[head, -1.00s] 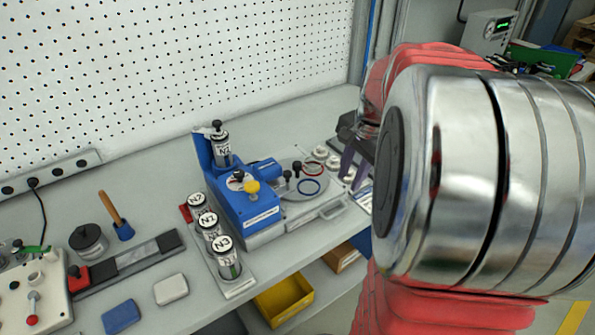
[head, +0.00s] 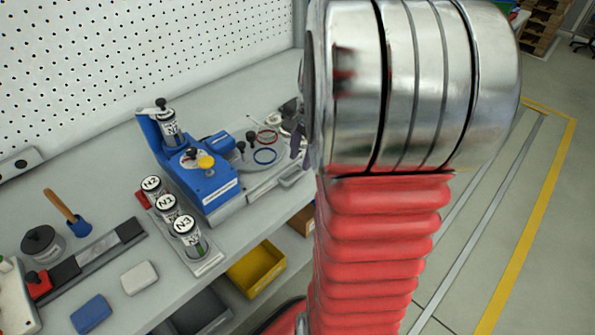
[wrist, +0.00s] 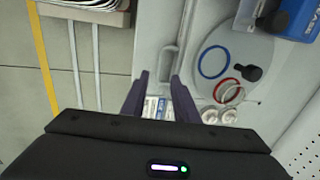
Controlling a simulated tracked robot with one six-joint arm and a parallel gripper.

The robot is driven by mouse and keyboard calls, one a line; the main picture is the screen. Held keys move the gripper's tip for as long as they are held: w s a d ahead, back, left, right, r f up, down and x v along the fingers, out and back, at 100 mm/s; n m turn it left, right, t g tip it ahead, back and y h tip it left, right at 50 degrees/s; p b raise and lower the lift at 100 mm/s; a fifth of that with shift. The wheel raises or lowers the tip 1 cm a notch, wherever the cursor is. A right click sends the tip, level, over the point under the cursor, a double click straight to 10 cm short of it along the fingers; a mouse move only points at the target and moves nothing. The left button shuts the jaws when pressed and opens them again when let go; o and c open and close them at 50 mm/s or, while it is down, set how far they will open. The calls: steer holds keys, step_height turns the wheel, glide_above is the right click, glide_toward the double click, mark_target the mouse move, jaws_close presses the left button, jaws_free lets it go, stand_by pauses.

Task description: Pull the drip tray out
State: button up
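The drip tray (head: 268,186) is a grey tray with a bar handle (head: 292,177), at the front right of the blue machine (head: 203,182). A round grey plate with rings lies above it. In the wrist view the handle (wrist: 168,61) lies just beyond the fingertips, a little right of the middle between them. My gripper (wrist: 160,84) is open, with its two dark purple fingers apart and nothing held. In the head view the gripper (head: 297,142) is partly hidden behind my arm, close to the handle. I cannot tell its height above the handle.
Blue (wrist: 213,61) and red (wrist: 227,91) rings and black knobs sit on the plate. Small white round parts (wrist: 219,115) lie close to the right finger. Labelled canisters (head: 186,238) stand in a rack on the left. A yellow bin (head: 256,269) is below the bench. Open floor lies to the right.

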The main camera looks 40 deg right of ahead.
mark_target(297, 176)
steer(key=f, duration=0.4)
steer(key=w+f, duration=0.1)
steer(key=f, duration=0.1)
steer(key=shift+w+f, duration=0.1)
steer(key=shift+f, duration=0.3)
steer(key=shift+c, duration=0.7)
jaws_close()
stand_by(0.4)
